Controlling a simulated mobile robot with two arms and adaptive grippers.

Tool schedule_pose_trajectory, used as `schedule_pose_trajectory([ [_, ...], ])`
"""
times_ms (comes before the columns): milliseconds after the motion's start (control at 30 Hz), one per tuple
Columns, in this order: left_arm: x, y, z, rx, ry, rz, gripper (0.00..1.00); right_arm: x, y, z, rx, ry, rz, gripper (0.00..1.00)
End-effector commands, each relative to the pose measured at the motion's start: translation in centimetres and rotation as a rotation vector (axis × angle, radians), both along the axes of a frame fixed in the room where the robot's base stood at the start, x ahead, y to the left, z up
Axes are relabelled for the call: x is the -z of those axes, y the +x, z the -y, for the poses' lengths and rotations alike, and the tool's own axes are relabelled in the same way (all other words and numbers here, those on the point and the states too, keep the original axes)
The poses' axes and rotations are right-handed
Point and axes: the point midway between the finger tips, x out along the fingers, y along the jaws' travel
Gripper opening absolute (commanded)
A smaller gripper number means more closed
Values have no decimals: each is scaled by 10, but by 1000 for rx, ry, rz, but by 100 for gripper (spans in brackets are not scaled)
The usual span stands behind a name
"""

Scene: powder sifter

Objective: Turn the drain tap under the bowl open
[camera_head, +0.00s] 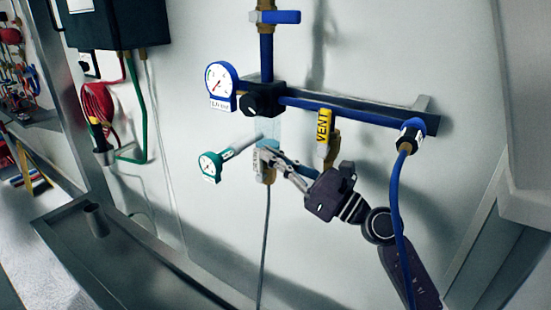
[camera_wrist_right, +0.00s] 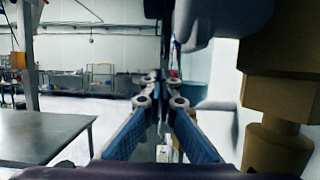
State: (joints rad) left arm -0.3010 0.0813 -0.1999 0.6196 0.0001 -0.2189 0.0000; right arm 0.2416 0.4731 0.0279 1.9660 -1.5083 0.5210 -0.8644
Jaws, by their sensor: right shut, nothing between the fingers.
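The clear bowl (camera_head: 271,131) hangs under the black regulator body on the wall in the head view. Below it is the drain tap (camera_head: 257,166), a small pale piece with a label, partly hidden by my fingers. A thin grey tube runs down beneath it. My right gripper (camera_head: 265,153) is shut and empty, its fingertips at the drain tap just under the bowl; I cannot tell whether they touch it. In the right wrist view the blue-padded fingers (camera_wrist_right: 158,92) converge at the tips. My left gripper is not in view.
A blue-rimmed gauge (camera_head: 221,85) and black knob (camera_head: 258,104) sit above. A teal gauge (camera_head: 210,167) sticks out left of the bowl. A yellow VENT handle (camera_head: 324,134) hangs close above my right gripper. A blue hose (camera_head: 397,190) passes in front of my right arm.

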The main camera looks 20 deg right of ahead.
Motion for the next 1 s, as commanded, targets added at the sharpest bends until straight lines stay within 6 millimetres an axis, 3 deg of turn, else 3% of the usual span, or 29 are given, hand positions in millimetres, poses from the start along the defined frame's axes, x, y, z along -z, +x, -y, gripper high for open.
schedule_pose_trajectory([
  [233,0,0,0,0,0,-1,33,7,-15,12,1,1,-3,0],
  [700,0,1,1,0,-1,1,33,31,-77,60,1,2,-3,0],
  [1000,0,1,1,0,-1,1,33,35,-91,71,0,1,1,0],
])
